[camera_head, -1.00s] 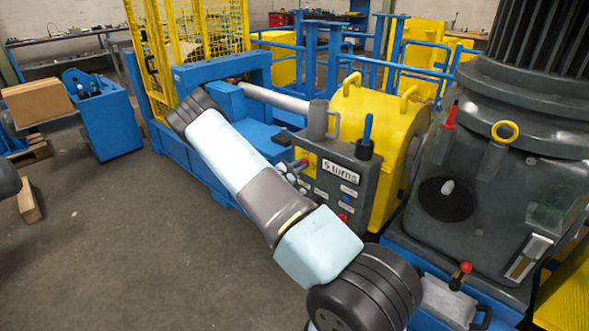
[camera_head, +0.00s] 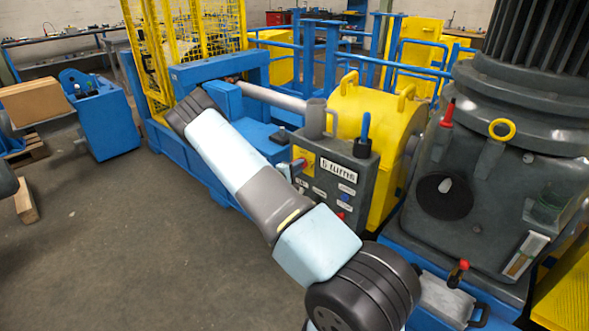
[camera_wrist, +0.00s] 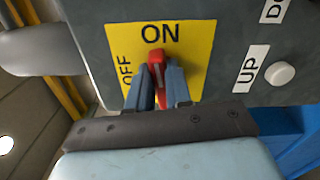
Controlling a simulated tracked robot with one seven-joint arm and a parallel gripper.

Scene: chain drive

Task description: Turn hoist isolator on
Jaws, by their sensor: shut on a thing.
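The hoist isolator is a red handle (camera_wrist: 157,70) on a yellow plate (camera_wrist: 196,45) marked ON at the top and OFF at the left in the wrist view. The handle's tip points up, just under the word ON. My gripper (camera_wrist: 158,88) has one finger on each side of the handle and is shut on it. In the head view the yellow plate (camera_head: 309,157) shows at the upper left of the dark control box (camera_head: 330,193). My arm covers part of the box's left side there, and the fingertips are hard to make out.
A white UP button (camera_wrist: 281,73) sits right of the plate in the wrist view. A blue-handled lever (camera_head: 365,130) stands on top of the box. The yellow drum guard (camera_head: 375,110) is behind it, and the large grey motor housing (camera_head: 470,190) is at right. Open floor (camera_head: 130,240) lies left.

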